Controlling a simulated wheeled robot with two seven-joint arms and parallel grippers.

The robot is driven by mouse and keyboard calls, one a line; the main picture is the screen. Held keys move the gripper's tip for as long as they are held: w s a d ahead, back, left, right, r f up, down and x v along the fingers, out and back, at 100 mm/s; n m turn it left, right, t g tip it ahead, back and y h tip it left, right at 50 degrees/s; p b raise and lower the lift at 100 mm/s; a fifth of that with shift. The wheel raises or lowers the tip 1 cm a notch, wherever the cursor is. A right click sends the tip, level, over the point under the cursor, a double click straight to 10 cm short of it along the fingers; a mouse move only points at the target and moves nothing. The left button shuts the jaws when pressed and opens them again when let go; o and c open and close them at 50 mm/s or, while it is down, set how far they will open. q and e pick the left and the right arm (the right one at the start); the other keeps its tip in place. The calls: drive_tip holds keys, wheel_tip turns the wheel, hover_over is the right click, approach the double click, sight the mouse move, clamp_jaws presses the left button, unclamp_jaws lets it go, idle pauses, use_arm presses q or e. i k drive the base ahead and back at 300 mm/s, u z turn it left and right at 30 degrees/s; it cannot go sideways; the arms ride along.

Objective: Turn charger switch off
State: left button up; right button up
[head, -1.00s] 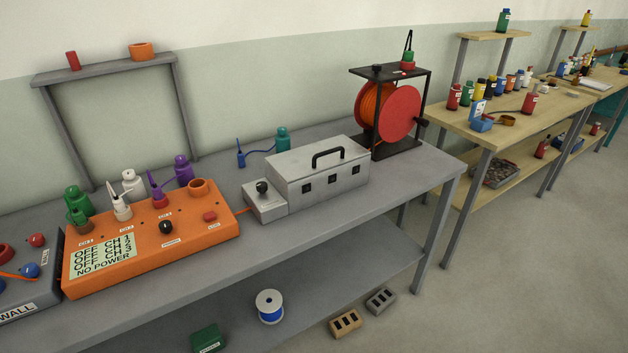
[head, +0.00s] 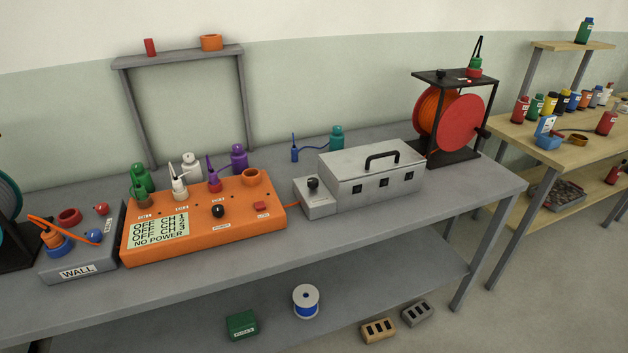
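The orange charger box (head: 204,230) stands on the grey bench, left of the middle in the head view. Its display (head: 160,230) reads OFF for CH 1, CH 2 and CH 3, then NO POWER. A black knob (head: 218,211) sits on its top and a red button (head: 262,205) near its right end. Green, white and purple bottles stand at its back. A grey box (head: 314,198) with a black knob (head: 312,184) on top stands to its right; I cannot tell which control is the charger switch. Neither of my grippers shows.
A grey block marked WALL (head: 77,272) stands left of the charger. A silver case (head: 370,175) and a red and orange reel (head: 450,122) stand to the right. The bench (head: 390,222) is clear along its front right. A spool (head: 306,300) lies on the lower shelf.

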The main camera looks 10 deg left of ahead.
sight(313, 183)
drive_tip(key=k, duration=0.65)
drive_tip(key=u, duration=0.65)
drive_tip(key=i, duration=0.55)
drive_tip(key=u, duration=0.6)
drive_tip(key=i, duration=0.75)
drive_tip(key=z, duration=0.35)
